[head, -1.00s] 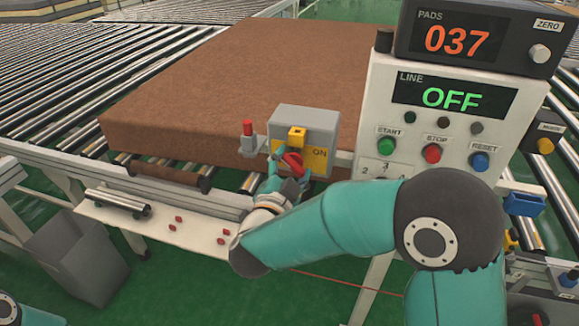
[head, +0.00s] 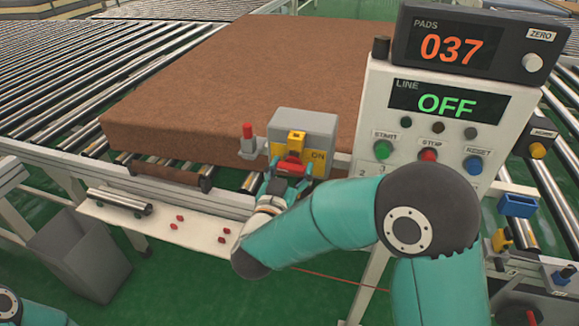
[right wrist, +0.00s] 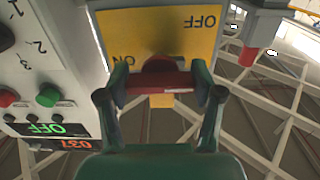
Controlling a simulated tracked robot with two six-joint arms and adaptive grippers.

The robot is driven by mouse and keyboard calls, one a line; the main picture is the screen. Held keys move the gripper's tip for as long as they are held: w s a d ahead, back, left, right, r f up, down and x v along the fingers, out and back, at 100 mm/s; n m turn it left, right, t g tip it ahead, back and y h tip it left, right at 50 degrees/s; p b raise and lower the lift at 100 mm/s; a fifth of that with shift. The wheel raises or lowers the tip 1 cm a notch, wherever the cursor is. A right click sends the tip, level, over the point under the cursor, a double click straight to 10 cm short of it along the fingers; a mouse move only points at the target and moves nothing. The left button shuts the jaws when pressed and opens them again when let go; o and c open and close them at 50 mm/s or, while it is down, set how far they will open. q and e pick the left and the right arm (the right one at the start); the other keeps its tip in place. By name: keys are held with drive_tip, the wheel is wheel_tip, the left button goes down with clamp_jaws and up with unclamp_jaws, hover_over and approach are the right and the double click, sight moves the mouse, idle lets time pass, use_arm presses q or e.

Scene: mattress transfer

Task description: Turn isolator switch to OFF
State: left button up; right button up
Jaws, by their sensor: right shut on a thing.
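The isolator switch is a grey box (head: 302,122) with a yellow plate (head: 318,160) and a red handle (head: 293,167), beside the brown mattress. ON shows on the plate's right in the head view. In the right wrist view the yellow plate (right wrist: 150,25) is upside down, with OFF readable and ON partly hidden. There the red handle (right wrist: 158,82) lies level across the picture. My right gripper (right wrist: 161,76) is shut on the handle, one finger at each end; it also shows in the head view (head: 288,180). My left gripper is out of view.
The control panel (head: 385,108) stands right of the switch, with LINE reading OFF and PADS 037. A small red-topped post (head: 248,140) is just left of the box. The mattress (head: 230,80) lies behind on rollers. A white shelf (head: 150,220) is below left.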

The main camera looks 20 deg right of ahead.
drive_tip(key=shift+w+r, duration=0.1)
drive_tip(key=shift+r, duration=0.15)
drive_tip(key=o, duration=0.9)
drive_tip(key=shift+o, duration=1.3)
drive_tip(key=shift+w+f, duration=0.1)
drive_tip(key=shift+f, duration=0.05)
drive_tip(key=v, duration=1.2)
drive_tip(key=shift+f, duration=0.1)
